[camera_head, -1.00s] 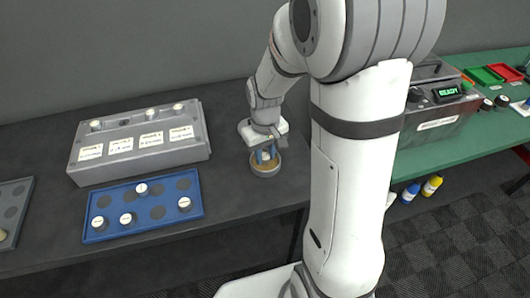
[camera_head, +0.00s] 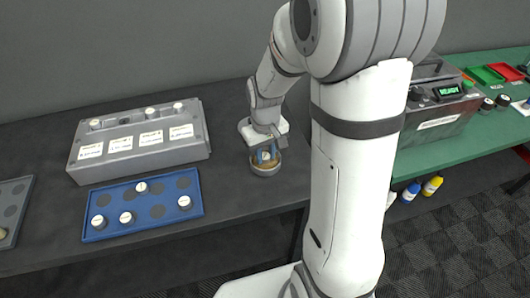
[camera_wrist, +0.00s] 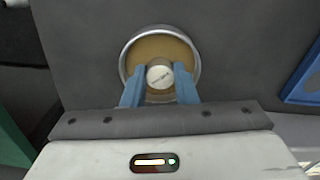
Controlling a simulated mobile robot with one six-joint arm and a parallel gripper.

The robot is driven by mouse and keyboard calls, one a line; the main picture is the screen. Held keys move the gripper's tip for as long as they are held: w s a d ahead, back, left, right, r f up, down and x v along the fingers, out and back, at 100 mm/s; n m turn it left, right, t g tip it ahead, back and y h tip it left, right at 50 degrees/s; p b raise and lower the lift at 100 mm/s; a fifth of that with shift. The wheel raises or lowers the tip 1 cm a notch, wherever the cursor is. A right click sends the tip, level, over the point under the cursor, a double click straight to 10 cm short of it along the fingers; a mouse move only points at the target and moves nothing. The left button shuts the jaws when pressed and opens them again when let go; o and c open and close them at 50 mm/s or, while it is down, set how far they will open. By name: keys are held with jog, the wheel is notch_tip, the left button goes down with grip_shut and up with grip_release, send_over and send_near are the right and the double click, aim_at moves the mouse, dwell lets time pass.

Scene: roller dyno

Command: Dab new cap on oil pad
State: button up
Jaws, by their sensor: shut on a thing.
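My gripper (camera_wrist: 160,88) is shut on a small round cap (camera_wrist: 159,76) with a white labelled top, held between two blue fingers. The cap is over the oil pad (camera_wrist: 150,47), a tan pad in a round metal-rimmed dish. In the wrist view the cap sits inside the dish's outline; I cannot tell for certain whether it touches the pad. In the head view my gripper (camera_head: 266,156) points down into the dish (camera_head: 265,170), and the fingers hide the cap.
A blue tray (camera_head: 158,224) with several white-topped caps lies left of the dish. Behind it stands a grey block (camera_head: 140,165) with labels and caps. A grey tray (camera_head: 14,196) is at far left. A green bench (camera_head: 450,150) with a machine (camera_head: 440,125) reading READY stands right.

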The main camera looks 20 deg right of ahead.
aim_at(265, 157)
dwell(0.3)
jog(key=shift+r+p, duration=2.65)
jog(key=shift+r, duration=0.9)
jog(key=shift+f, duration=0.1)
